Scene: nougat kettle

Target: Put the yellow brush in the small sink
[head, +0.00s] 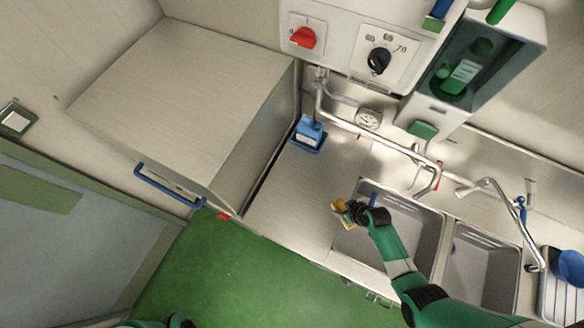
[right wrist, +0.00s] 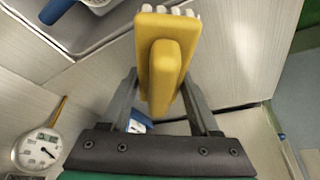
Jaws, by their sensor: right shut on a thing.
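The yellow brush (head: 341,211) is held in my right gripper (head: 352,211), over the left edge of the larger sink basin (head: 428,231). In the right wrist view the brush (right wrist: 163,65) stands between the two fingers, with white bristles at its far edge. My right gripper (right wrist: 165,100) is shut on it. The small sink (head: 483,266) is the narrower basin to the right, apart from the brush, and its visible inside looks empty. Part of my left arm shows at the bottom edge of the head view, but its gripper does not show.
A blue-and-white container (head: 309,132) stands on the steel counter (head: 310,185) left of the basins. A faucet (head: 497,195) reaches over the small sink, and a pipe (head: 375,135) runs behind the large basin. A rack (head: 560,293) with a blue bowl (head: 570,267) is at the far right.

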